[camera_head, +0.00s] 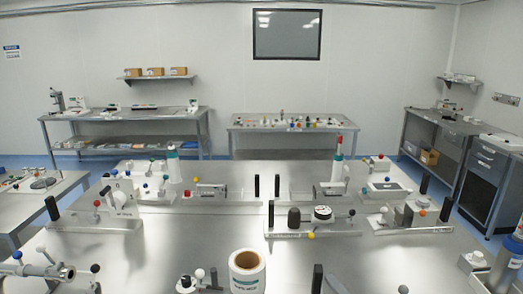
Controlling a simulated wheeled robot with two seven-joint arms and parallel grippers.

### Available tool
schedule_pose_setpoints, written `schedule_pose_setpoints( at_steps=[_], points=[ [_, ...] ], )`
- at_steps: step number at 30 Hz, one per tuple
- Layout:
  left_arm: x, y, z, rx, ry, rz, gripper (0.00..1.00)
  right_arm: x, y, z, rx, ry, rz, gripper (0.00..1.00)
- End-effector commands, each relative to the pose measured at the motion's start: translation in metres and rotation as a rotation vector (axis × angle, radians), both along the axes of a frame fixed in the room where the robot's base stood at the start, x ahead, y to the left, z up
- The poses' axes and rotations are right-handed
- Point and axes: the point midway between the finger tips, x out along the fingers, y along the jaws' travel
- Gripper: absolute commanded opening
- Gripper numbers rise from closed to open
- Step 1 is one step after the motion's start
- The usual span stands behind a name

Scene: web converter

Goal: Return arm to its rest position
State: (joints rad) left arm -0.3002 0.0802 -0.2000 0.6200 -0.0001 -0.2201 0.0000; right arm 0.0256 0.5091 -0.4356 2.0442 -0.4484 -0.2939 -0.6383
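Neither of my grippers nor my arms can be made out in the head view. The large steel table (190,240) fills the foreground. A white roll (247,272) with a dark label stands upright at its front edge, cut off by the frame. Along the table are fixtures with levers and ball knobs: a left one with a red knob (97,203), a middle one with a dark grey cylinder (294,218), and a right one with a black upright bar (447,208). Which arm the task means cannot be told.
A grey metal mechanism (38,271) with ball knobs lies at the bottom left. Side benches (125,115) line the walls. Bare steel shows left of the roll.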

Motion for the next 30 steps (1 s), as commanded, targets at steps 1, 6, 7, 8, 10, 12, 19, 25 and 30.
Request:
schedule_pose_setpoints(
  at_steps=[1,6,7,8,10,12,19,25,30],
  points=[
    [0.0,0.0,0.0,0.0,0.0,0.0,0.0,-0.011,-0.007,-0.016,0.088,0.09,-0.06,0.53],
    [0.0,0.0,0.0,0.0,0.0,0.0,0.0,-0.056,-0.034,-0.074,0.366,0.4,-0.276,0.53],
    [0.0,0.0,0.0,0.0,0.0,0.0,0.0,-0.066,-0.038,-0.084,0.412,0.454,-0.314,0.53],
    [0.0,0.0,0.0,0.0,0.0,0.0,0.0,-0.078,-0.042,-0.095,0.457,0.509,-0.355,0.53],
    [0.0,0.0,0.0,0.0,0.0,0.0,0.0,-0.108,-0.049,-0.12,0.56,0.637,-0.451,0.53],
    [0.0,0.0,0.0,0.0,0.0,0.0,0.0,-0.142,-0.054,-0.143,0.658,0.764,-0.548,0.53],
    [0.0,0.0,0.0,0.0,0.0,0.0,0.0,-0.236,-0.058,-0.187,0.86,1.053,-0.796,0.53],
    [0.0,0.0,0.0,0.0,0.0,0.0,0.0,-0.29,-0.056,-0.201,0.944,1.196,-0.931,0.53],
    [0.0,0.0,0.0,0.0,0.0,0.0,0.0,-0.328,-0.052,-0.207,0.994,1.289,-1.023,0.53]
  ],
)
